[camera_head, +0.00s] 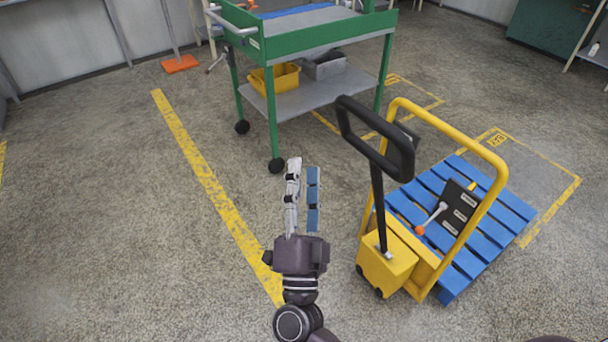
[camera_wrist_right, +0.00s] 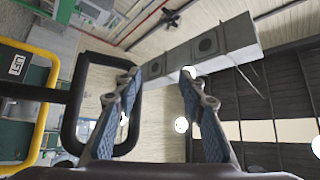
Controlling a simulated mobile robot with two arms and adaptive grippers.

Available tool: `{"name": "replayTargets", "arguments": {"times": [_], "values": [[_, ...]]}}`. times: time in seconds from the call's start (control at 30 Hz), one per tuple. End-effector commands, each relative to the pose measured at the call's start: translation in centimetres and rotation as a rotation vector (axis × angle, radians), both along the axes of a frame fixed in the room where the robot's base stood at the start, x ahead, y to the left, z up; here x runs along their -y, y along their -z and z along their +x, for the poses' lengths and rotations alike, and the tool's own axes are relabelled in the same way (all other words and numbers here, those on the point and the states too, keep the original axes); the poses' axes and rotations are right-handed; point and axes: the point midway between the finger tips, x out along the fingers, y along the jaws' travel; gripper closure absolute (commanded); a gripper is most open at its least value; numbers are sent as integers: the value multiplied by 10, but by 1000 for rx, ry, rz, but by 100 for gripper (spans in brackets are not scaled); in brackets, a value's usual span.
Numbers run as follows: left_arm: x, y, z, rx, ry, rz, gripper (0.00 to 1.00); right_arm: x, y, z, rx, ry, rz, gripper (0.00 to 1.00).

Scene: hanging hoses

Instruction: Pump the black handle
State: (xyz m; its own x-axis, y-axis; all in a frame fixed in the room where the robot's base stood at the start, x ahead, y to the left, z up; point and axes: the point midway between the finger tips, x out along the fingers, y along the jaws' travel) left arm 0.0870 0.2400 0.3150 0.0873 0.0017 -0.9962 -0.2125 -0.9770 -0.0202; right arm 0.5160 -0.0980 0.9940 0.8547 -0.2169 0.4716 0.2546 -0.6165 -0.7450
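The black handle (camera_head: 377,117) is a closed loop on a black shaft (camera_head: 379,205). The shaft rises, tilted toward the upper left, from the yellow body (camera_head: 386,266) of a pallet truck. My right gripper (camera_head: 303,169) is open and empty, to the left of the handle and apart from it in the head view. In the right wrist view the gripper (camera_wrist_right: 158,75) has its fingers spread. The handle loop (camera_wrist_right: 70,120) shows there at the left, partly behind the left finger; no part of it is clearly gripped. My left gripper is not in view.
A yellow frame (camera_head: 449,118) and a blue slatted pallet (camera_head: 487,225) stand right of the handle. A green cart (camera_head: 318,37) with a yellow bin (camera_head: 283,79) is behind. The floor left of my right gripper is clear, with a yellow line (camera_head: 205,175).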

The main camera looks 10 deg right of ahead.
Motion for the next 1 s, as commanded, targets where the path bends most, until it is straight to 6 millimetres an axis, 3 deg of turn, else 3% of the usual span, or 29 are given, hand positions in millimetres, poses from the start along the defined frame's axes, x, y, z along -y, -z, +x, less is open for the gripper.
{"name": "replayTargets", "arguments": {"times": [0.6, 1.0], "values": [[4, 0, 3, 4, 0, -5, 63, -24, 52, -92, -4, -2, -1, 63], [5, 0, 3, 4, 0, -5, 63, -26, 56, -100, -2, -1, 1, 63]]}}
